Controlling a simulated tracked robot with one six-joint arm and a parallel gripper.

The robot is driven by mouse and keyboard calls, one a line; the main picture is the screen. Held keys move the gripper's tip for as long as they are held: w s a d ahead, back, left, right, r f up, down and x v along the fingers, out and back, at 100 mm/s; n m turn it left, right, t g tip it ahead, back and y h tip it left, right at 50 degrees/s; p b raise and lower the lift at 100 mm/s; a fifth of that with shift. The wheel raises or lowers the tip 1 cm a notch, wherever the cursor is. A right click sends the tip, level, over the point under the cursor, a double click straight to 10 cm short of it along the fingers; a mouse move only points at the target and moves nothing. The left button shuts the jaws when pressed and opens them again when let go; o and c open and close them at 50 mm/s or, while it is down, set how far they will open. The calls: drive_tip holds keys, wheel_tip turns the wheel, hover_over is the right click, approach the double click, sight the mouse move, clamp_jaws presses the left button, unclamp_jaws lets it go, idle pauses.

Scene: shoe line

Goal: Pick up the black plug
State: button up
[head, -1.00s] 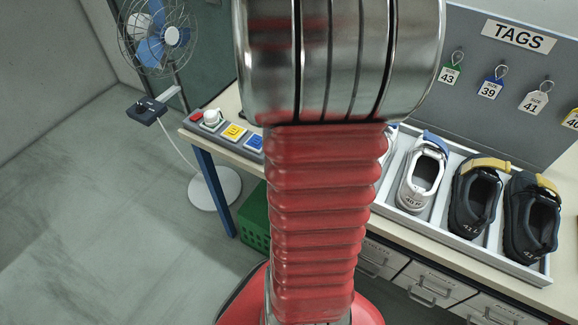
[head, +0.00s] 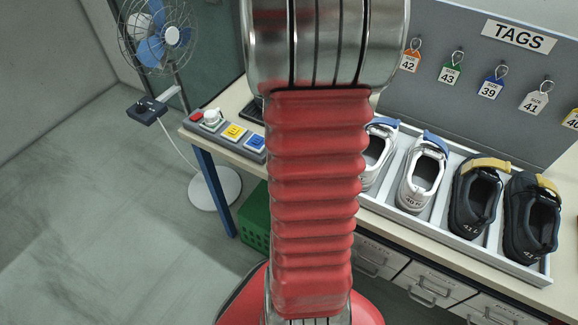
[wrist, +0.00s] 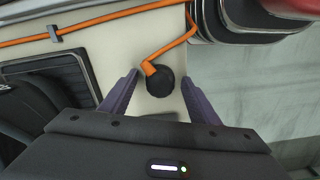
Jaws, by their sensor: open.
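The black plug (wrist: 161,82) lies on the pale bench top in the wrist view. It is round and dark, with an orange cable running from its upper left side. My gripper (wrist: 160,80) is open, its two purple-grey fingers on the left and right of the plug. Clear bench shows between the plug and each finger. Whether the fingertips are level with the plug or above it I cannot tell. In the head view my red and metal arm hides the plug and the gripper.
The orange cable (wrist: 110,20) runs along the bench and through a dark clip. A dark rounded unit (wrist: 245,22) stands at the upper right. A black framed item (wrist: 50,85) lies at the left. The shoe tray (head: 490,238) and button panel (head: 222,137) are on the bench.

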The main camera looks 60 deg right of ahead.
drive_tip(key=shift+c, duration=0.5)
drive_tip(key=c, duration=1.1)
